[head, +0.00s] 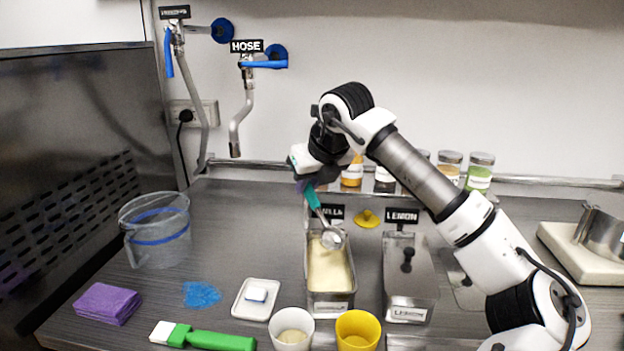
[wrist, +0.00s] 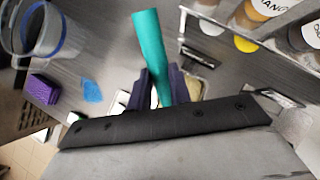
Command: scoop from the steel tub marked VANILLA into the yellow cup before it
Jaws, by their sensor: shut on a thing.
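The steel tub marked VANILLA (head: 331,297) stands open in the head view, with pale yellow ice cream in it. My gripper (head: 307,187) is above the tub's back end, shut on the teal handle of a scoop (head: 313,197). The scoop's metal head (head: 332,238) hangs over the ice cream; I cannot tell whether it touches. In the wrist view the teal handle (wrist: 148,45) rises between the dark fingers (wrist: 160,88). The yellow cup (head: 358,331) stands before the tub, with something yellowish inside it.
A white cup (head: 292,330) stands left of the yellow cup. A lidded LEMON tub (head: 409,285) is right of the vanilla tub. A white dish (head: 256,299), green-handled brush (head: 215,340), purple cloth (head: 107,304) and clear bucket (head: 156,232) are left. Jars (head: 480,172) line the back.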

